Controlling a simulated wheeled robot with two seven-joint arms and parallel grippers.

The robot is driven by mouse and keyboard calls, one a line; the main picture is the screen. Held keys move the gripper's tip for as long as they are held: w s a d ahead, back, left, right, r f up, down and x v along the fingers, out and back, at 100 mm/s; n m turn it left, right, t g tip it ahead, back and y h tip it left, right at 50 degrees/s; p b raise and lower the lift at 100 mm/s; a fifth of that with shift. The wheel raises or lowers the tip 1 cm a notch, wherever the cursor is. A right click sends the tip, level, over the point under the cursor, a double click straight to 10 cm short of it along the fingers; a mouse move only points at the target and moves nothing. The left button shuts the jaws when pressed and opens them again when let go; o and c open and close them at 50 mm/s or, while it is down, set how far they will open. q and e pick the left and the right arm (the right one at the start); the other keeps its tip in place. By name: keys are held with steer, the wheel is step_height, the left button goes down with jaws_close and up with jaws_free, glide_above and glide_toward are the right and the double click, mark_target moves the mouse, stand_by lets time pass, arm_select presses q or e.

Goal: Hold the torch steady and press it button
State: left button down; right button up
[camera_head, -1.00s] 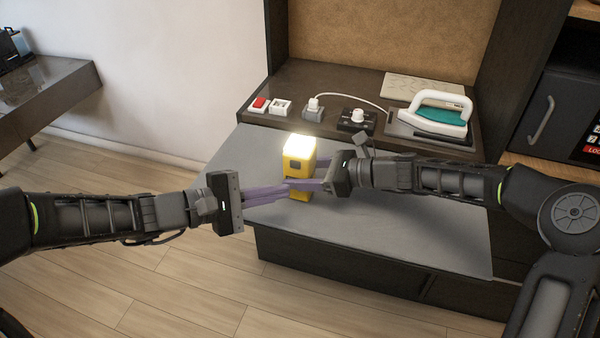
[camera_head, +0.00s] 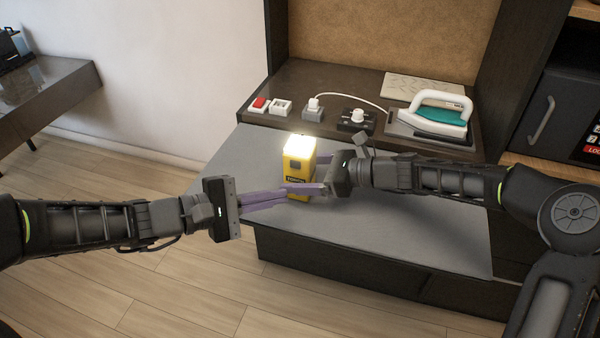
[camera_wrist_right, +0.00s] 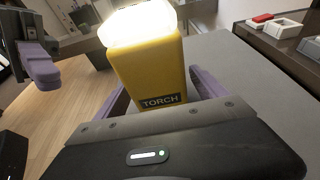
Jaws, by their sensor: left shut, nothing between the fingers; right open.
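The yellow torch (camera_head: 299,163) stands upright on the grey lower surface, its top glowing white. Its TORCH label and body fill the middle of the right wrist view (camera_wrist_right: 150,75). My right gripper (camera_head: 314,174) is open, with one purple finger on each side of the torch; the fingers look apart from it. My left gripper (camera_head: 284,194) is shut and empty, its purple fingertips just left of the torch in the head view. It also shows at the left of the right wrist view (camera_wrist_right: 42,70). The torch's button cannot be made out clearly.
The grey surface (camera_head: 420,215) is clear at right.

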steer(key=shift+d, duration=0.15)
steer(key=v, duration=1.1)
steer(key=shift+s+d+r, duration=0.1)
steer(key=shift+s+d, duration=0.05)
steer(key=shift+d, duration=0.2)
steer(key=shift+r, duration=0.1)
